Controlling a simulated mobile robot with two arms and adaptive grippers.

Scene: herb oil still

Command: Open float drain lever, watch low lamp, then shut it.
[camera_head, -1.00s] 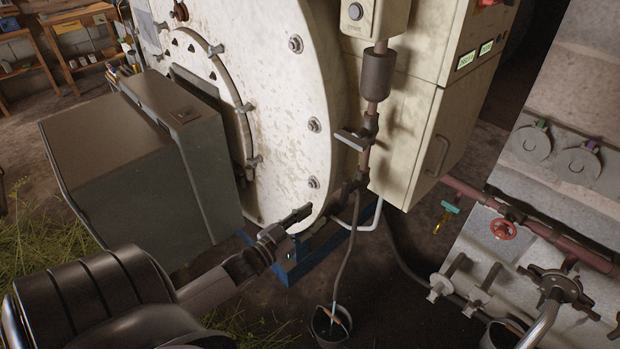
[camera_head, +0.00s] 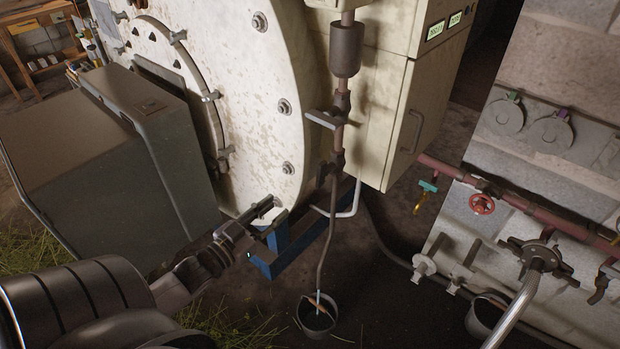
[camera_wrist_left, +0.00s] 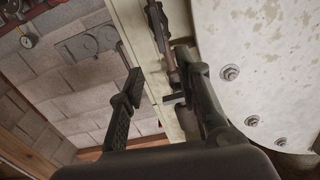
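The float drain lever (camera_head: 322,119) is a short grey handle on the brown pipe under the dark cylindrical float body (camera_head: 346,49). It sticks out to the left, roughly level in the head view. My left gripper (camera_head: 267,216) is below and left of the lever, apart from it. In the left wrist view its fingers (camera_wrist_left: 165,98) are spread with nothing gripped, and the lever (camera_wrist_left: 174,98) shows beyond, between them. My right gripper is not in view.
A cream cabinet (camera_head: 405,110) is right of the pipe. A bucket (camera_head: 316,316) is on the floor under the hose. Red pipework (camera_head: 530,207) runs at right.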

